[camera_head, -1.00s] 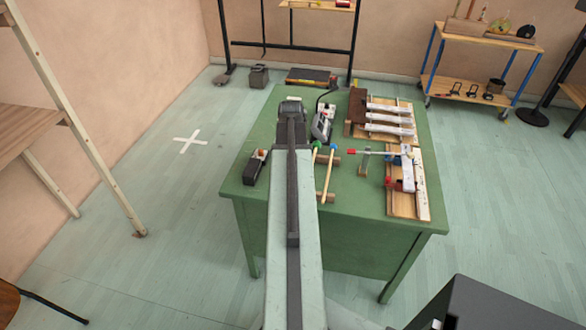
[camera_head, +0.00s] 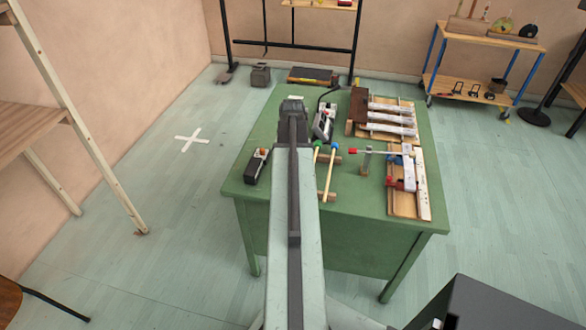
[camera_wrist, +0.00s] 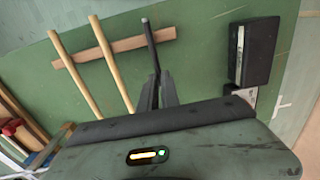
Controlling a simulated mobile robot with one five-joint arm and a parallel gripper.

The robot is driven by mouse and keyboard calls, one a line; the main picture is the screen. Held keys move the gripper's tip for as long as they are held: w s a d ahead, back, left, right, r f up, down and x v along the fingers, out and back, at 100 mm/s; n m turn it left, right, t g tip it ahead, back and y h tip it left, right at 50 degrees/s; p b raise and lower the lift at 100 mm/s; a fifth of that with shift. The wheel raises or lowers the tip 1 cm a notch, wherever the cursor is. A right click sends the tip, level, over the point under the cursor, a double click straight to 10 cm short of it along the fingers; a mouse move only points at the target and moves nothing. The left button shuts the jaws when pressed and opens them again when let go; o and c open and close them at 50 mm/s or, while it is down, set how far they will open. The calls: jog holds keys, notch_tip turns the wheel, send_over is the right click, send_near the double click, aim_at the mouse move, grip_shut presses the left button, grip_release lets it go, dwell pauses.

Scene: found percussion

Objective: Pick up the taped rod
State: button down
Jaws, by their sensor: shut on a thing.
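The taped rod (camera_wrist: 152,46) is a thin dark stick with a paler tip at its upper end in the wrist view. My gripper (camera_wrist: 158,85) is shut on its lower part, between two dark fingers. The rod passes over or beside the right end of a wooden rail (camera_wrist: 115,52); I cannot tell whether it touches. In the head view my arm covers the rod and the fingertips.
Two pale mallet sticks (camera_wrist: 75,75) lie across the rail, left of the rod. A black box (camera_wrist: 254,52) is to the right. The green table (camera_head: 345,215) also bears a wooden rack with several tubes (camera_head: 390,118) and a red-and-white device (camera_head: 403,175).

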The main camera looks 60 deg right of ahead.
notch_tip(320, 180, up, 10)
jog(key=p, duration=0.9)
jog(key=shift+f, duration=0.15)
